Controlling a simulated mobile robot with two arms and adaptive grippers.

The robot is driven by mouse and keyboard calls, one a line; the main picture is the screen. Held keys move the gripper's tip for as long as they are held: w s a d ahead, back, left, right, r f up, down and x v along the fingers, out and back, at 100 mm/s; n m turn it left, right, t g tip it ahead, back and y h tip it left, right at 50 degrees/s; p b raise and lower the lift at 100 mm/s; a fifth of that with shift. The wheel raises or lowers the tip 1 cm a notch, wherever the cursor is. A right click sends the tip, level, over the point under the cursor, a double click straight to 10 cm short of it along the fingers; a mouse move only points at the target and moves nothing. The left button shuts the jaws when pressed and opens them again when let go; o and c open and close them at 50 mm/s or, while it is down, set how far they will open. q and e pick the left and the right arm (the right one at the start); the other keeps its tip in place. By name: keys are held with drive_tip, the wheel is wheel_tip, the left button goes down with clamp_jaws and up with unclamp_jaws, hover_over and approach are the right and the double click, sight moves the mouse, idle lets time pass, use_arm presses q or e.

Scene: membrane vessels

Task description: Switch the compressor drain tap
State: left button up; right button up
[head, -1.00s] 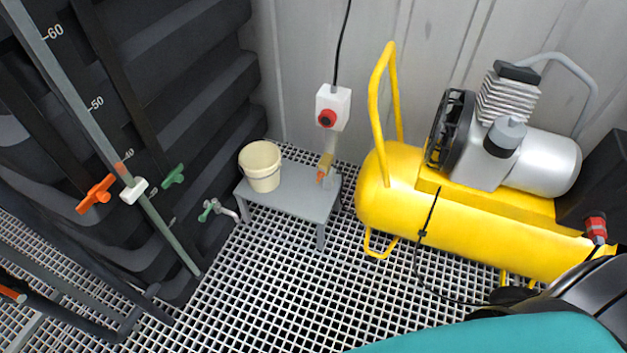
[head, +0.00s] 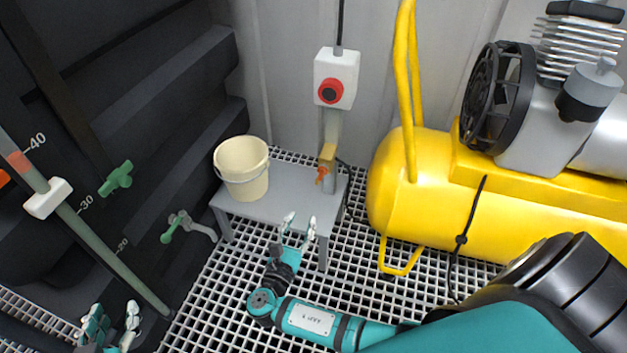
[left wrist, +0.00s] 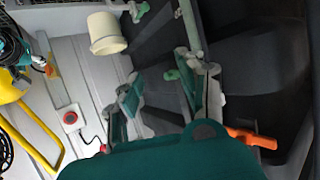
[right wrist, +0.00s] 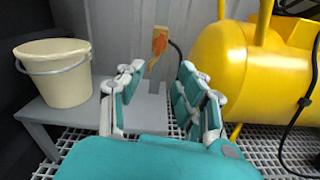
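A small tan tap with an orange handle (head: 322,176) stands at the right end of the grey bench in the head view, close to the yellow compressor (head: 440,205). I take it as the drain tap. It also shows beyond my right fingers in the right wrist view (right wrist: 158,44). My right gripper (head: 299,224) is open and empty, in front of the bench and short of the tap, which lies between its fingers in the right wrist view. My left gripper (head: 114,318) is open and empty at the lower left of the head view, far from the tap.
A cream bucket (head: 243,170) stands on the grey bench (head: 285,192). A white switch box with a red button (head: 336,80) hangs above the tap. Green valves (head: 118,179) and a green-handled tap (head: 178,226) are on the dark vessel at left. Grating covers the floor.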

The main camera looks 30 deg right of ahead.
drive_tip(key=b, duration=0.2)
approach(321, 174)
drive_tip(key=b+x, duration=0.1)
drive_tip(key=x, duration=0.7)
drive_tip(key=shift+w+d+f+b, duration=0.1)
drive_tip(key=shift+d+b, duration=0.05)
drive_tip(key=shift+b, duration=0.25)
use_arm(q)
wheel_tip(321, 174, up, 16)
drive_tip(key=d+t+h, duration=0.2)
drive_tip(key=t+h, duration=0.1)
drive_tip(key=t, duration=0.7)
drive_tip(key=shift+d+r+t+h, duration=0.15)
drive_tip(key=shift+d+t+h, duration=0.05)
drive_tip(key=shift+t+h, duration=0.1)
use_arm(e)
drive_tip(key=shift+w+d, duration=0.25)
drive_tip(key=shift+d, duration=0.05)
use_arm(q)
drive_tip(key=shift+s, duration=0.1)
use_arm(e)
clamp_jaws()
